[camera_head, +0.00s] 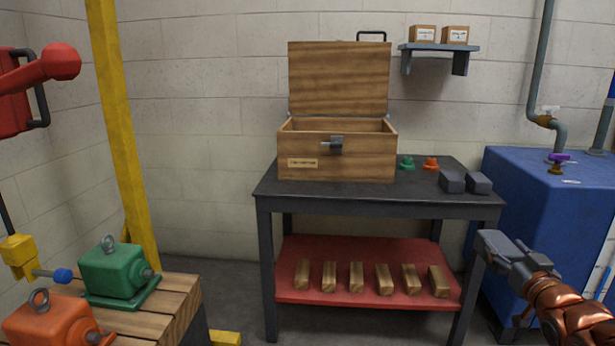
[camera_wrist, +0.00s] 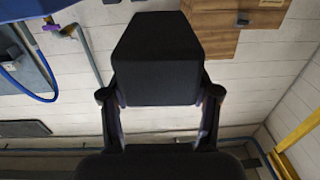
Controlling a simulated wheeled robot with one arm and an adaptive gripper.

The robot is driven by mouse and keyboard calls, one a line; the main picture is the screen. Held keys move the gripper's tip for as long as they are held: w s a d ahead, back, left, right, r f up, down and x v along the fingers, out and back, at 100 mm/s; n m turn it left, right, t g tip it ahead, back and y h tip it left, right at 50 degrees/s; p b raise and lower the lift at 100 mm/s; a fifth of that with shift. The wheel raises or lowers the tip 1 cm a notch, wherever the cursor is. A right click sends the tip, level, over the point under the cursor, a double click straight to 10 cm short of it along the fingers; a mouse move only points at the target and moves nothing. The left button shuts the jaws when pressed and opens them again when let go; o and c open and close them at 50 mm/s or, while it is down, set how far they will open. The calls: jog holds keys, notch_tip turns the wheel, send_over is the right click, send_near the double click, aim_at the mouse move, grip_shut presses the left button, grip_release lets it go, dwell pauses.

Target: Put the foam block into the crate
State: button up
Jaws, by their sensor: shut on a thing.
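The crate (camera_head: 350,164) is a wooden box with its lid raised, standing on the dark workbench (camera_head: 400,187). Part of it also shows at the top of the wrist view (camera_wrist: 222,42). My gripper (camera_head: 505,254) is at the lower right of the head view, to the right of the bench and lower than its top. In the wrist view, my gripper (camera_wrist: 160,98) is shut on a dark foam block (camera_wrist: 157,60), with one finger on each side. The block is clear of any surface there. The crate's inner floor is hidden by its front wall.
Several wooden bars stand on the red lower shelf (camera_head: 365,302). A blue tank (camera_head: 540,205) stands right. Motors (camera_head: 112,270) sit on a pallet at left.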

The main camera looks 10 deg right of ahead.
jog(key=w+a+f+y, duration=0.1)
jog(key=w+a+f, duration=0.1)
jog(key=w+a, duration=0.5)
jog(key=w+a+f, duration=0.1)
jog(key=w+a, duration=0.4)
jog(key=w, duration=0.5)
jog(key=w+a+f+n+y, duration=0.1)
jog(key=w+a, duration=0.3)
jog(key=a, duration=0.5)
jog(key=w+a+f+n+y, duration=0.1)
jog(key=w+a, duration=0.3)
jog(key=a, duration=0.5)
notch_tip(320, 180, up, 36)
jog(key=p, duration=3.5)
jog(key=shift+a+p, duration=0.2)
jog(key=shift+p, duration=0.2)
